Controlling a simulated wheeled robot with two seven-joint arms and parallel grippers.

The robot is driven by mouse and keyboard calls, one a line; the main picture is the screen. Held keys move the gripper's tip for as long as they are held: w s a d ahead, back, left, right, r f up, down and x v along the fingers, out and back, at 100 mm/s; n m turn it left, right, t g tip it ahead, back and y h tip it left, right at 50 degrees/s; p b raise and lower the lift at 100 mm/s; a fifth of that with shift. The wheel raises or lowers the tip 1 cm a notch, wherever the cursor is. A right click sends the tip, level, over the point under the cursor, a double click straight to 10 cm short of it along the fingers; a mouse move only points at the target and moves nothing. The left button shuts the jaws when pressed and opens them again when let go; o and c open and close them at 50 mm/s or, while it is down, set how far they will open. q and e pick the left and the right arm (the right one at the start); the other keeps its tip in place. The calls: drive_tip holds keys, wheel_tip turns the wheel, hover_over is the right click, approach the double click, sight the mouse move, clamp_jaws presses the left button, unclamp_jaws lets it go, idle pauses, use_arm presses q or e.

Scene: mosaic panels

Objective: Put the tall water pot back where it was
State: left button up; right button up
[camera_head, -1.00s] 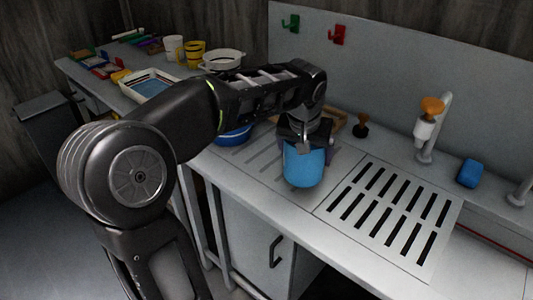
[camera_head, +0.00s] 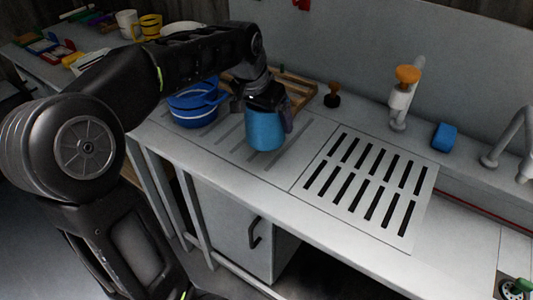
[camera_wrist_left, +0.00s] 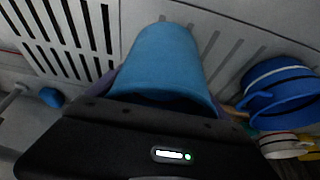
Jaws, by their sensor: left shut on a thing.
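My left gripper (camera_head: 264,98) is shut on a tall light-blue pot (camera_head: 264,131). The pot hangs below the gripper over the left, grooved part of the counter, left of the slotted drain. I cannot tell whether its bottom touches the counter. In the left wrist view the blue pot (camera_wrist_left: 165,60) fills the middle, with the dark gripper body (camera_wrist_left: 150,140) below it. My right gripper is not in view.
A darker blue pot with white bands (camera_head: 194,105) stands close on the left. A wooden rack (camera_head: 290,90) and a dark stamp-like object (camera_head: 332,95) are behind. The slotted drain (camera_head: 368,180) is clear. A blue block (camera_head: 444,136) and taps are at right.

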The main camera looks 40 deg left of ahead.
sight(257, 119)
use_arm(q)
wheel_tip(257, 119, down, 5)
drive_tip(key=shift+f, duration=0.1)
idle(0.3)
drive_tip(key=shift+f, duration=1.8)
drive_tip(key=shift+f, duration=0.15)
drive_tip(key=o, duration=1.8)
drive_tip(key=v, duration=1.2)
drive_tip(key=shift+d, duration=0.1)
